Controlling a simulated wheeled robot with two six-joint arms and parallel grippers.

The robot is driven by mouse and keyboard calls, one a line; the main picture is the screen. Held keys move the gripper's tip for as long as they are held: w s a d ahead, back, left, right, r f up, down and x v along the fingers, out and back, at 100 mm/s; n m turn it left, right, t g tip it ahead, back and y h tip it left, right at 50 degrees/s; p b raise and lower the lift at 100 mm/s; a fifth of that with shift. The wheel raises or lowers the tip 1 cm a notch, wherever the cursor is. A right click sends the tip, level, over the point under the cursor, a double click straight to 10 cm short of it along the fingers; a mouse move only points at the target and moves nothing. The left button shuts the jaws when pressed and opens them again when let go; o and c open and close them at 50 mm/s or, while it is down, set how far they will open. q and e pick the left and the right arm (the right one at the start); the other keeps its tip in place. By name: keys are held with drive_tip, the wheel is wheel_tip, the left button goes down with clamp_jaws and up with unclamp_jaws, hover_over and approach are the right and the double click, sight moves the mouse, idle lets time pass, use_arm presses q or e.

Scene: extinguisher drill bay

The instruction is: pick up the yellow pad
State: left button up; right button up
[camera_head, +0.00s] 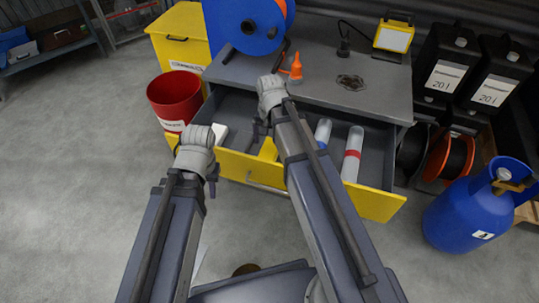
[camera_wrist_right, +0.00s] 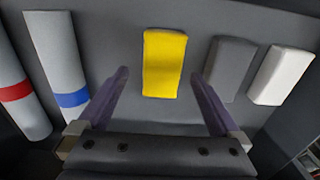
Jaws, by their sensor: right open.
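The yellow pad (camera_wrist_right: 165,62) lies in the open drawer. In the right wrist view it is in the middle, between and beyond my right gripper's fingers (camera_wrist_right: 160,74), which are open, empty and apart from it. In the head view the pad (camera_head: 268,149) is partly hidden by my right arm. My right gripper (camera_head: 262,127) is over the drawer, mostly hidden by its wrist. My left gripper (camera_head: 212,180) hangs by the drawer's left front corner; its jaws are mostly hidden.
A grey pad (camera_wrist_right: 231,68) and a white pad (camera_wrist_right: 282,76) lie right of the yellow one. A blue-banded tube (camera_wrist_right: 57,70) and a red-banded tube (camera_wrist_right: 18,90) lie left. The drawer's yellow front (camera_head: 370,203) and the grey worktop (camera_head: 320,75) bound the space.

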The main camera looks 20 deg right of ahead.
sight(269, 149)
drive_tip(key=shift+w+f+b, duration=0.2)
drive_tip(key=shift+f+b, duration=1.1)
drive_tip(key=shift+f, duration=0.15)
drive_tip(key=shift+w+f+b, duration=0.15)
drive_tip(key=shift+f+b, duration=1.15)
drive_tip(key=shift+f, duration=0.15)
drive_tip(key=shift+r, duration=0.1)
drive_tip(key=c, duration=1.3)
drive_tip(key=shift+o, duration=0.2)
wheel_tip(269, 149, up, 10)
drive_tip(key=p, duration=1)
